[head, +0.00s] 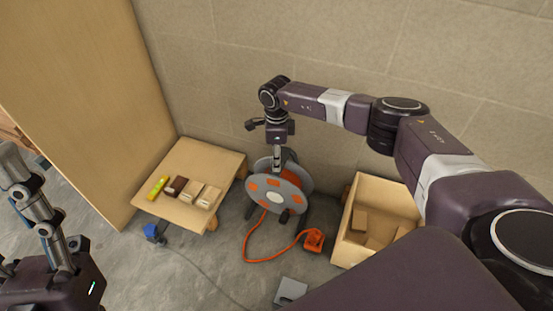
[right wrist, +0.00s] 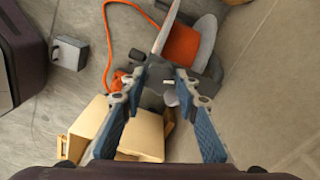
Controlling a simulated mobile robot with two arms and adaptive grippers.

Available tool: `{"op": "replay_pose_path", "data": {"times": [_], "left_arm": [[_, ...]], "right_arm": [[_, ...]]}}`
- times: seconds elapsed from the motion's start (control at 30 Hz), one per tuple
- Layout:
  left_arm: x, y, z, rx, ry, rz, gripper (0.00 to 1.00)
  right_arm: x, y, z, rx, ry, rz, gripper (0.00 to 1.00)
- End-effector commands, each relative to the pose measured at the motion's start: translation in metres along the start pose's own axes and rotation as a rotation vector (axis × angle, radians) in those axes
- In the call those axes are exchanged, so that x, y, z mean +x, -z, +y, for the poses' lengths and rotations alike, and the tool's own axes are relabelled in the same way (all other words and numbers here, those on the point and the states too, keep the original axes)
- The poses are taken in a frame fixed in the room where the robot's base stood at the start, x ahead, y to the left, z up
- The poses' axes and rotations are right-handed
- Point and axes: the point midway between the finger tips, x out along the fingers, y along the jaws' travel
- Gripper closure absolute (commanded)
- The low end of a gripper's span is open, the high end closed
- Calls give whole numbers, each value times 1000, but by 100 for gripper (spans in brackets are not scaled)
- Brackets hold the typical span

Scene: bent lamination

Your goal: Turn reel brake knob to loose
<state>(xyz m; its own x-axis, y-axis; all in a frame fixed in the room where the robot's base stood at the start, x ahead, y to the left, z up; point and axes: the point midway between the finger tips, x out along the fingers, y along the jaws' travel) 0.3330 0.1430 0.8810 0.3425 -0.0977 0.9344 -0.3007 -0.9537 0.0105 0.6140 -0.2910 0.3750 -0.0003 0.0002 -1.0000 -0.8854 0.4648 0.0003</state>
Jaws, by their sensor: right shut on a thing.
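The cable reel (head: 280,190) stands on the floor by the wall, a grey and orange drum on a dark stand. My right gripper (head: 277,165) reaches down to the top of the reel. In the right wrist view its two blue-padded fingers (right wrist: 160,77) close on a small grey part at the reel's hub, which I take as the brake knob (right wrist: 158,78). The knob is mostly hidden by the fingers and its setting cannot be read. Part of my left arm and gripper (head: 45,215) shows at the lower left, away from the reel; its jaws are unclear.
An orange cable (head: 248,240) runs from the reel to an orange plug box (head: 314,240). A wooden crate (head: 346,240) stands right of it. A low wooden platform (head: 190,153) with several blocks is at left. A grey box (right wrist: 70,53) lies on the floor.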

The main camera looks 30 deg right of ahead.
Motion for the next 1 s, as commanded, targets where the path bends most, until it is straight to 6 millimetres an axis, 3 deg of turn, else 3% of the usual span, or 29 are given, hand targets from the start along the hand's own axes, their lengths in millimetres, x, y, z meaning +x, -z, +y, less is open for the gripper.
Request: {"op": "replay_pose_path", "data": {"times": [0.37, 0.4, 0.53, 0.83, 1.0], "left_arm": [[0, 0, 0, 0, 0, 2, 48], [0, 0, 0, 0, 0, 3, 48], [0, 0, 0, 0, 0, 3, 48], [0, 1, 0, -2, 2, 4, 48], [0, 1, 0, -2, 1, 4, 48]], "right_arm": [[0, 0, 0, -8, 1, 0, 96], [0, 0, 0, -8, 1, 1, 69], [0, 0, 0, -7, 1, 0, 55], [-1, 0, 0, -5, 1, 0, 54], [-19, 0, -1, -5, 3, -2, 54]]}}
